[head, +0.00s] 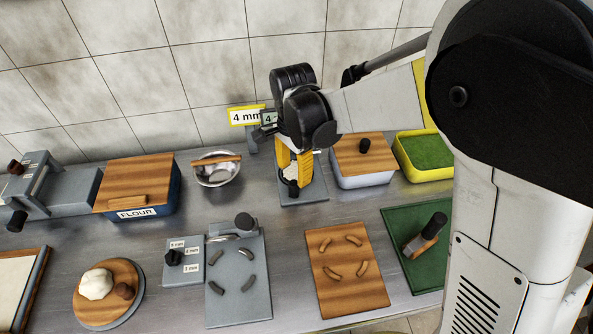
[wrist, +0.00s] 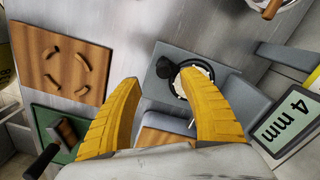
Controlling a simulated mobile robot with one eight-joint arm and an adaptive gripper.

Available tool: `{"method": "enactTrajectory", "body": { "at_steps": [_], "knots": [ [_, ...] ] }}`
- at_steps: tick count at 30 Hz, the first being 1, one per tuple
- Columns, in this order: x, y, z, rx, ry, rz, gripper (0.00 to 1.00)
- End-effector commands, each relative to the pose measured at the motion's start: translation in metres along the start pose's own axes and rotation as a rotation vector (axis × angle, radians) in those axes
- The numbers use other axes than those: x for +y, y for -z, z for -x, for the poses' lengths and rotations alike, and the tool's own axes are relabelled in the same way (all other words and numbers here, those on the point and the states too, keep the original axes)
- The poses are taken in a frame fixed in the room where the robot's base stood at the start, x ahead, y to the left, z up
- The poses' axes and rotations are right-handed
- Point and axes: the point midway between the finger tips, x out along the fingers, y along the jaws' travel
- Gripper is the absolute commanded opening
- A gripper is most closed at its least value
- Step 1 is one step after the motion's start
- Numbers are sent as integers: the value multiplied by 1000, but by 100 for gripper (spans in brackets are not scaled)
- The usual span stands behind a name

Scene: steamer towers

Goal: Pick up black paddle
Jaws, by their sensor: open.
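A black piece with a round end (wrist: 165,68) and a dark curved rim around a pale disc lies on a grey plate (wrist: 158,92); it looks like the black paddle, though I cannot be sure. In the head view its dark end (head: 292,188) shows low between my fingers, above the grey plate (head: 316,190). My gripper (head: 292,172) is open over it, with yellow fingers pointing down. In the wrist view the fingertips (wrist: 162,80) stand either side of the black end, and the right finger covers part of the pale disc. I see no contact.
A 4 mm display (wrist: 292,119) stands close beside the gripper. A wooden-lidded box (head: 365,178) is right of it, a metal bowl (head: 218,175) left. In front lie a wooden board (head: 330,290), a green board (head: 398,222) with a black-handled block, and a grey board (head: 238,310).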

Motion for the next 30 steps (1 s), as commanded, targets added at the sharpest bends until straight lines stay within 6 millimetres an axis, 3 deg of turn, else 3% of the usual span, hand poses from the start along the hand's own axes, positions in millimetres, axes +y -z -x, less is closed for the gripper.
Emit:
{"method": "enactTrajectory", "body": {
  "at_steps": [3,10,18,25,26,30],
  "knots": [
    [-1,1,-24,0,1,0,50],
    [-2,2,-44,0,1,0,50],
    [-7,6,-84,0,1,0,50],
    [-6,6,-85,0,1,1,50],
    [-6,6,-85,0,1,1,46],
    [-6,6,-84,0,1,1,3]
  ]
}}
